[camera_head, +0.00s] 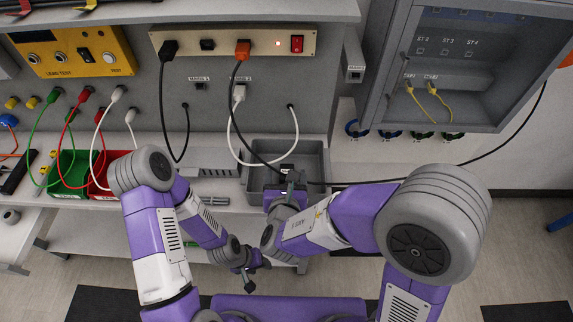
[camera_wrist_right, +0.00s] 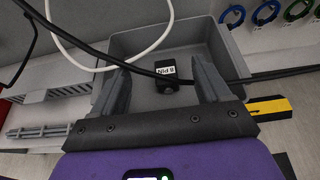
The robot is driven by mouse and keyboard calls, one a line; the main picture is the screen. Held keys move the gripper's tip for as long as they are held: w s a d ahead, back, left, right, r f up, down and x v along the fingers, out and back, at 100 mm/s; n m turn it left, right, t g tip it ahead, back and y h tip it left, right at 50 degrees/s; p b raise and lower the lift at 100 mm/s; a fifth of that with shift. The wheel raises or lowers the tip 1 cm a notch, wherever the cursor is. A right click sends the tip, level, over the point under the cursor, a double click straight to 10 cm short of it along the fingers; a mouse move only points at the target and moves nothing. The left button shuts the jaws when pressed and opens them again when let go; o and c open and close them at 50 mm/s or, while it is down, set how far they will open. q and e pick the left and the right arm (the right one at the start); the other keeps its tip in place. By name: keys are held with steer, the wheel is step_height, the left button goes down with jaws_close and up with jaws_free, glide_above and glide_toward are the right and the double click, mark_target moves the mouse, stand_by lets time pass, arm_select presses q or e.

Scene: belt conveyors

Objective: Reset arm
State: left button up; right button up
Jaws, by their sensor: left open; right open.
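My right gripper (camera_head: 290,184) is at the front of a grey open bin (camera_head: 315,158) on the bench. In the right wrist view my right gripper (camera_wrist_right: 160,85) has its two fingers wide apart, with nothing held between them. A black connector with a white "8 PIN" label (camera_wrist_right: 167,74) lies in the bin, seen between and beyond the fingers. My left gripper (camera_head: 247,278) hangs low in front of the bench, apart from everything on it; its jaws are open and look empty.
Black and white cables (camera_head: 262,134) run from the panel sockets down to and across the bin. Green and red bins (camera_head: 64,172) with test leads stand at the left. A grey cabinet (camera_head: 470,75) is at upper right. Floor in front is open.

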steer(key=shift+s+r, duration=0.3)
steer(key=shift+s, duration=0.3)
steer(key=s+d+f+m+g, duration=0.3)
steer(key=s+f+m+g, duration=0.45)
steer(key=f, duration=0.25)
steer(key=s+d+f+m+g, duration=0.4)
steer(key=s+f+m+g, duration=0.35)
steer(key=f+m, duration=0.2)
steer(key=w+d+f+m+t+y, duration=0.1)
steer(key=d+f+m+y, duration=0.1)
steer(key=f+m, duration=0.4)
steer(key=w+d+f+m+t+y, duration=0.1)
steer(key=f+m, duration=0.5)
steer(key=m, duration=0.9)
steer(key=shift+d+m+y, duration=0.4)
steer(key=shift+d+y, duration=0.15)
steer(key=shift+y, duration=0.05)
